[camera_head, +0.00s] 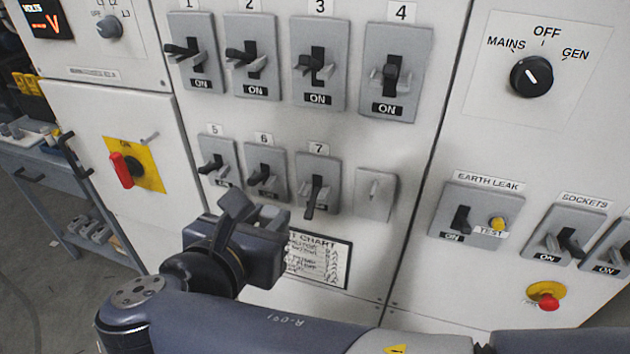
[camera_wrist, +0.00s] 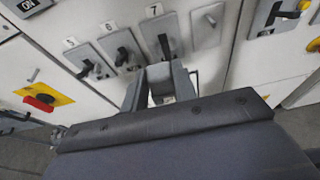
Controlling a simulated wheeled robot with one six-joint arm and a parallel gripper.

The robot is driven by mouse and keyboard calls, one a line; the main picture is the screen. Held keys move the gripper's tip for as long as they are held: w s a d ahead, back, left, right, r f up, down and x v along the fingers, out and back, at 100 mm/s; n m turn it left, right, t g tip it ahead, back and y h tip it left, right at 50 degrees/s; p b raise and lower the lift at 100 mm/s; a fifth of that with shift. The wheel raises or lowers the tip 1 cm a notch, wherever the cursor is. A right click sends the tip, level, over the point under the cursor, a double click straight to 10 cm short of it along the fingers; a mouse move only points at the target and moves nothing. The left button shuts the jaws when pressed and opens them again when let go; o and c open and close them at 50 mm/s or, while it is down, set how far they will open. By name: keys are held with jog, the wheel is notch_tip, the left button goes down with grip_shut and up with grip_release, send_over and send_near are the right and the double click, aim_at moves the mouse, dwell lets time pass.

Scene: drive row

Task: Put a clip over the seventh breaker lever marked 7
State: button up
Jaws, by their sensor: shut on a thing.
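The seventh breaker (camera_head: 334,187), under a label 7, is a grey plate with a dark lever (camera_head: 313,195) that hangs down. It also shows in the wrist view (camera_wrist: 178,26), just beyond my fingers. My gripper (camera_wrist: 160,84) is shut on a small grey piece (camera_wrist: 158,72), which looks like the clip; its shape is mostly hidden between the jaws. In the head view my gripper (camera_head: 270,222) is below and left of breaker 7, and the held piece cannot be made out. Whether the piece touches the lever cannot be told.
Breakers 5 (camera_head: 218,150) and 6 (camera_head: 278,160) sit left of breaker 7. A blank plate with a peg (camera_head: 376,206) is at its right. Breakers 1 to 4 form the row above, with grey pieces beside their levers. A chart (camera_head: 325,262) lies below.

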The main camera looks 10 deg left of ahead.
jog(key=p, duration=0.2)
send_over(317, 171)
jog(key=s, duration=0.4)
jog(key=shift+w+a+f, duration=0.1)
jog(key=shift+w+f, duration=0.05)
jog(key=shift+f, duration=0.75)
notch_tip(317, 171, down, 4)
jog(key=shift+f, duration=0.2)
jog(key=shift+w+f, duration=0.15)
jog(key=shift+f, duration=0.3)
jog(key=shift+f, duration=0.2)
jog(key=o, duration=1)
jog(key=shift+r, duration=0.1)
